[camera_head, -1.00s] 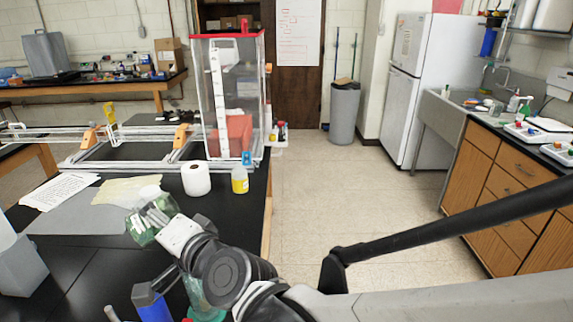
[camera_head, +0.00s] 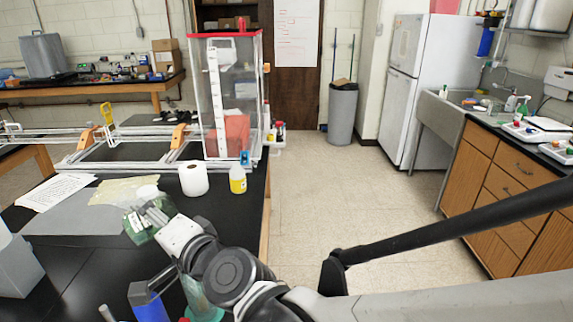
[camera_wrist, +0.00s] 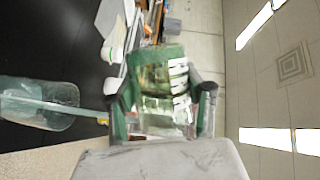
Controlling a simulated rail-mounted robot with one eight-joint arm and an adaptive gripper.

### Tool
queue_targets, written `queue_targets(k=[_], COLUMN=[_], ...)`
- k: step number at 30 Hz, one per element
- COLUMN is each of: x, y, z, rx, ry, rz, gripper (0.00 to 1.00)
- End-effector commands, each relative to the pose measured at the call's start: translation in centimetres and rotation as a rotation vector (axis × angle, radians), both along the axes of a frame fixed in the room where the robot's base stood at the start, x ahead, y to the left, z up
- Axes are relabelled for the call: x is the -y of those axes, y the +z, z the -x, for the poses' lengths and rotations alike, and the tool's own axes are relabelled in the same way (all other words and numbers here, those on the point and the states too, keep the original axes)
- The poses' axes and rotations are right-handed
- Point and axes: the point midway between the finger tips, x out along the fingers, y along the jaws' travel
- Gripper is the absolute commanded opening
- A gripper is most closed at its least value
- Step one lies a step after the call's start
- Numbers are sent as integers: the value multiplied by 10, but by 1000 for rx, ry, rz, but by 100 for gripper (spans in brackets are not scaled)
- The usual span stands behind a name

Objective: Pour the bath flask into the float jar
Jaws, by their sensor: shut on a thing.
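My gripper (camera_head: 152,216) is shut on a clear, green-tinted glass vessel with pale markings, which I take to be the bath flask (camera_head: 136,228). In the wrist view the flask (camera_wrist: 158,75) fills the gap between the two fingers (camera_wrist: 160,110). It is held over the black table; its exact tilt and contents are unclear. A teal-tinted glass vessel (camera_head: 200,305) stands below my arm near the bottom edge, partly hidden by it. A clear glass vessel (camera_wrist: 40,103) shows at the left of the wrist view. I cannot tell which vessel is the float jar.
A white roll (camera_head: 193,180) and a yellow bottle (camera_head: 238,180) stand behind my gripper near the table's right edge. Papers (camera_head: 55,192) lie at the left. A blue object (camera_head: 149,303) and a grey container (camera_head: 15,268) are in front. An extrusion frame (camera_head: 130,165) lies behind.

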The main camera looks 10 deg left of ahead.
Motion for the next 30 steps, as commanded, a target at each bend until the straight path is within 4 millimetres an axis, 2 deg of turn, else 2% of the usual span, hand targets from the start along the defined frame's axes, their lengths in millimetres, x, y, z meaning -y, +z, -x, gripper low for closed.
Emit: queue_targets(k=[30], x=[1], y=[-5], z=[-1], rx=[-63], ry=[-2], rz=[-74], gripper=[17])
